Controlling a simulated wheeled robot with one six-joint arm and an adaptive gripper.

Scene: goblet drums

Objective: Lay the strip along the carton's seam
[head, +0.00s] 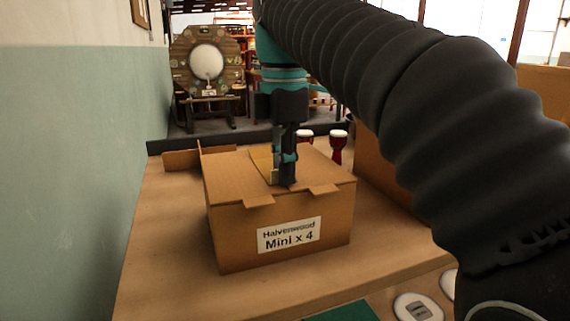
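The brown carton (235,235) stands on the table, with a white label (289,235) on its front reading "Halvenwood Mini x 4". Its top flaps look folded over, with short tabs hanging over the front edge. My gripper (284,184) points down at the middle of the carton's top, close to or touching it. A pale tan band (262,161) shows on the top just left of the gripper; I cannot tell if it is the strip or part of the carton. The gripper and arm hide part of the seam, and I cannot see whether the fingers hold anything.
Red goblet drums (338,150) with white heads stand behind the carton. Another cardboard box (383,180) is to the right, partly behind my arm. A green mat (343,311) and white round pieces (418,307) lie at the front. The table (165,235) is bare left of the carton, beside the wall.

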